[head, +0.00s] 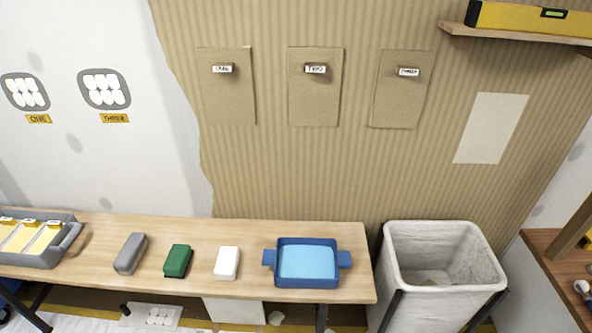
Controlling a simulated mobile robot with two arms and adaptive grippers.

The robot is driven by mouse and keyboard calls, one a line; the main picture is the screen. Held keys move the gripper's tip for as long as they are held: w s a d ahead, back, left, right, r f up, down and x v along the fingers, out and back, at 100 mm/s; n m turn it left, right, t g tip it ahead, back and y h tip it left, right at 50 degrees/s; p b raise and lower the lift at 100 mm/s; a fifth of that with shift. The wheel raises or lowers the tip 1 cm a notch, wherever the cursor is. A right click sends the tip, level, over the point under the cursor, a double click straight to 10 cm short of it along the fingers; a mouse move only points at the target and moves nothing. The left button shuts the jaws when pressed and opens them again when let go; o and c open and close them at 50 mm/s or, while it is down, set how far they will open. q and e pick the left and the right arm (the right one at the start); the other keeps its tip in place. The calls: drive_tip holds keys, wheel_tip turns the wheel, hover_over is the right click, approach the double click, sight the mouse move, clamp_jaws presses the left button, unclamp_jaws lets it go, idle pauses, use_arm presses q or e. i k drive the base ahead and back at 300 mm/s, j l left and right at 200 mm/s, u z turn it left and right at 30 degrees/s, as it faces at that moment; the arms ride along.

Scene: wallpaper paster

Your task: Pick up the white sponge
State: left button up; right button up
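The white sponge (227,262) lies flat on the wooden table, between a green sponge (177,261) on its left and a blue tray (307,281) on its right. It stands apart from both, with bare wood around it. Nothing covers it. Neither of my grippers shows in the head view.
A grey sponge (130,253) and a grey caddy (62,243) with yellow pieces are further left on the table (355,240). A white-lined bin (440,285) stands right of the table. A shelf (520,37) holds a yellow level at upper right.

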sight(227, 264)
drive_tip(key=i+j+z, duration=0.15)
drive_tip(key=j, duration=0.2)
drive_tip(key=i+j+z, duration=0.1)
drive_tip(key=j, duration=0.2)
drive_tip(key=i+j+z, duration=0.15)
drive_tip(key=j, duration=0.25)
drive_tip(key=i+j+z, duration=0.15)
drive_tip(key=j, duration=0.2)
